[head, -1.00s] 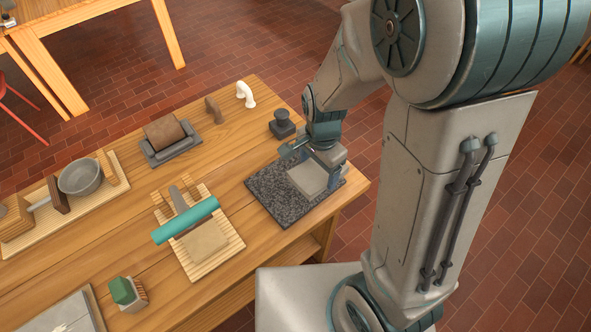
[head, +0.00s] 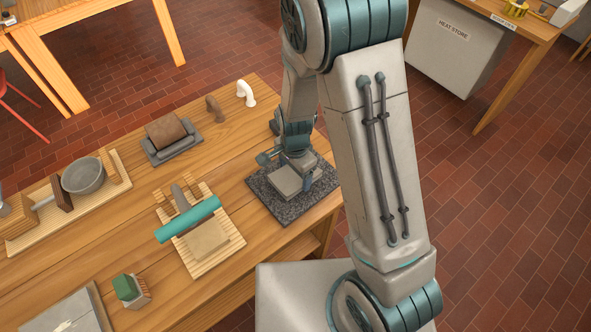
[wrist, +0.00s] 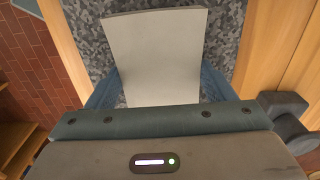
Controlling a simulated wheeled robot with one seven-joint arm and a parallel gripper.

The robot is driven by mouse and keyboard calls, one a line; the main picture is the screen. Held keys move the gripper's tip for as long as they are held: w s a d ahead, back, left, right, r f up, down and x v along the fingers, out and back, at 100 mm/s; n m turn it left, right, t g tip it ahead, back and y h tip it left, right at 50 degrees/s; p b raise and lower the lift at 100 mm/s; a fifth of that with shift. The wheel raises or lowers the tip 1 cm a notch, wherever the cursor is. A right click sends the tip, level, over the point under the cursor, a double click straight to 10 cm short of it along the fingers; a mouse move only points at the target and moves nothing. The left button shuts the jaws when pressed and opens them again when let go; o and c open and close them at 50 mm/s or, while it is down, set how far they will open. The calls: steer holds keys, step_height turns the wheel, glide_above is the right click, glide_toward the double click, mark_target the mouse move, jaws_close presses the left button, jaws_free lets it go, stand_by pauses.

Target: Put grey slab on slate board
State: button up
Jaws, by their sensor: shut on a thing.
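The grey slab (head: 283,182) is a flat pale rectangle held between the fingers of my gripper (head: 290,174). It also shows in the wrist view (wrist: 155,55), with a blue finger at each side. My gripper is shut on it. The slab is over the dark speckled board (head: 283,213), which I take as the slate board; this board also shows around the slab in the wrist view (wrist: 226,40). The slab lies within the board's outline, but I cannot tell whether it touches it. My arm hides the board's far right part.
A ribbed wooden board (head: 229,244) with a teal roller (head: 188,219) is left of the speckled board. A grey tray (head: 157,158) with a brown block stands behind. A brown handle (head: 214,108) and a white one (head: 246,92) stand at the back edge. Bare wood separates them.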

mark_target(295, 175)
steer(key=shift+f, duration=0.2)
steer(key=o, duration=1.2)
steer(key=shift+r, duration=0.1)
steer(key=shift+r, duration=0.1)
step_height(295, 175, up, 11)
steer(key=s+d+r+n+t, duration=0.3)
steer(key=s+d+r+n, duration=0.8)
steer(key=r, duration=0.3)
steer(key=shift+s+d+r, duration=0.25)
steer(key=shift+s+d, duration=0.3)
steer(key=shift+s, duration=0.3)
